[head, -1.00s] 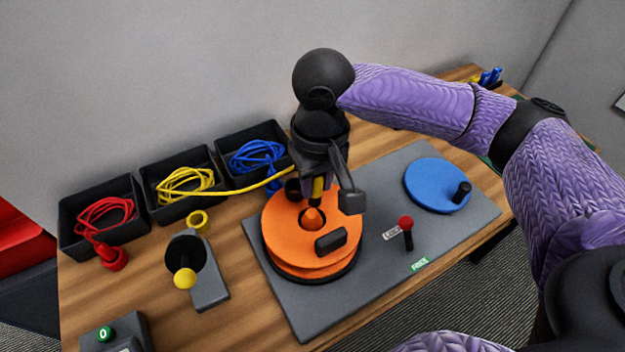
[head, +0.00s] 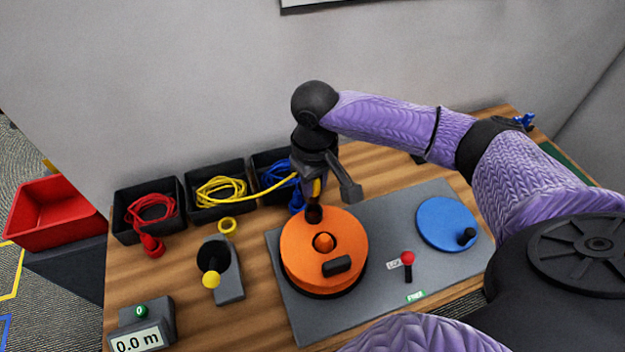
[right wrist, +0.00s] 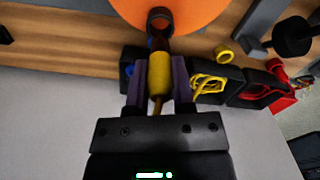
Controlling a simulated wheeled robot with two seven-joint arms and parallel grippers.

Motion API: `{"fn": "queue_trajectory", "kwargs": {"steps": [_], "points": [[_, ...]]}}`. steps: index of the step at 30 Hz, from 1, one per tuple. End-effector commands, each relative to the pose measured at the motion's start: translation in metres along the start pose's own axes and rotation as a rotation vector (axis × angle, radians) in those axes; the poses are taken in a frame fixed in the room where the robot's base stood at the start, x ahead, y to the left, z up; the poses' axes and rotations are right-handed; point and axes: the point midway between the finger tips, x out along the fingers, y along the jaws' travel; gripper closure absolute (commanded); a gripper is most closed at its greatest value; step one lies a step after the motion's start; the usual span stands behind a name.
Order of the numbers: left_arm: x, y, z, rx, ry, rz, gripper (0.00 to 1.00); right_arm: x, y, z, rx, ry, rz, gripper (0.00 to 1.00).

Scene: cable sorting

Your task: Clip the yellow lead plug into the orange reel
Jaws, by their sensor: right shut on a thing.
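The orange reel (head: 300,252) lies on the grey board, with a cone at its centre and a black block on its front. A black round clip (head: 314,214) stands at its back rim and also shows in the right wrist view (right wrist: 160,21). My right gripper (head: 318,192) is shut on the yellow lead plug (right wrist: 159,75), just behind and above the clip. The plug's dark tip points at the clip and appears to meet its edge; I cannot tell whether it is inside. The yellow lead (head: 255,190) runs from the plug to its bin. My left gripper is not in view.
Black bins hold red (head: 150,208), yellow and blue (head: 275,172) cables behind and left. A blue disc (head: 446,222) and a red-knobbed lever (head: 407,260) share the board (head: 385,215). A yellow ring (head: 227,226) and yellow-knobbed stand (head: 225,275) are left of the reel.

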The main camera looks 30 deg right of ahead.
Motion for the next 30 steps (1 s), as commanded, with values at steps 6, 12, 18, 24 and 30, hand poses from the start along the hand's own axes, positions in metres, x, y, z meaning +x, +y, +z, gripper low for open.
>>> {"fn": "queue_trajectory", "kwargs": {"steps": [6,12,18,24,30], "points": [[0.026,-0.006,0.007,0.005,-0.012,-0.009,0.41,0.021,0.000,0.000,0.001,-0.002,0.001,1.00],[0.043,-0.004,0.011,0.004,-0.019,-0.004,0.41,0.034,0.000,0.000,0.001,-0.001,0.001,1.00],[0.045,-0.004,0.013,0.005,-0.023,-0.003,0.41,0.050,0.000,0.000,0.002,-0.001,0.000,1.00],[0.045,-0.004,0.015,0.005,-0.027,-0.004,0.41,0.056,0.000,0.000,0.001,0.000,-0.001,1.00],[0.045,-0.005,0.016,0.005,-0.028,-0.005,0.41,0.056,0.000,0.000,0.001,0.000,-0.001,1.00]]}}
